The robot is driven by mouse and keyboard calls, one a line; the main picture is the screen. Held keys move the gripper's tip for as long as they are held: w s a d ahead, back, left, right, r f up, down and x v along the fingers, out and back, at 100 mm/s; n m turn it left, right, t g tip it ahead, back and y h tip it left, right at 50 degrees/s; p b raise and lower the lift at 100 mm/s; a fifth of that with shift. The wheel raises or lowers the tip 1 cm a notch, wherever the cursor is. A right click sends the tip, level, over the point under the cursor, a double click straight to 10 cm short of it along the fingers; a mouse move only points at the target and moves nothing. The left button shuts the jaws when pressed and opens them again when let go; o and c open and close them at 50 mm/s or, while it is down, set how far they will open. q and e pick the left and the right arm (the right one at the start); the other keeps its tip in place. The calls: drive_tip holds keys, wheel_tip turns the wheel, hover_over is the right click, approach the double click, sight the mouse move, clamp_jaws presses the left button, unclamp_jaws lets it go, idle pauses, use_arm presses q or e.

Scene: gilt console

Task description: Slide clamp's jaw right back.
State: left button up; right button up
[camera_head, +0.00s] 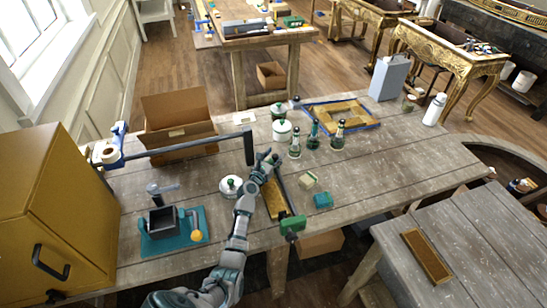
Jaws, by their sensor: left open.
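A bar clamp with green fittings (292,224) lies at the bench's front edge, its dark bar running back past a wooden strip (273,200). My left gripper (268,157) is open at the far end of this bar; I cannot tell whether it touches the bar. A second clamp has a long dark bar (200,144) and a blue end (112,150) at the left; its dark right end (249,148) stands just behind my left gripper. I cannot tell which clamp the task names. My right gripper is out of view.
A white lidded pot (231,186) stands close left of my left forearm. Green bottles (295,144), a wood block (308,180) and a teal block (323,201) are to the right. A teal-based vise (172,228) and yellow cabinet (55,220) are left.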

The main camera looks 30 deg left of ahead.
use_arm(q)
drive_tip(key=s, duration=0.7)
drive_tip(key=s+d, duration=0.1)
drive_tip(key=s, duration=0.3)
drive_tip(key=shift+s+f, duration=0.1)
drive_tip(key=shift+s, duration=0.25)
drive_tip(key=shift+a, duration=0.1)
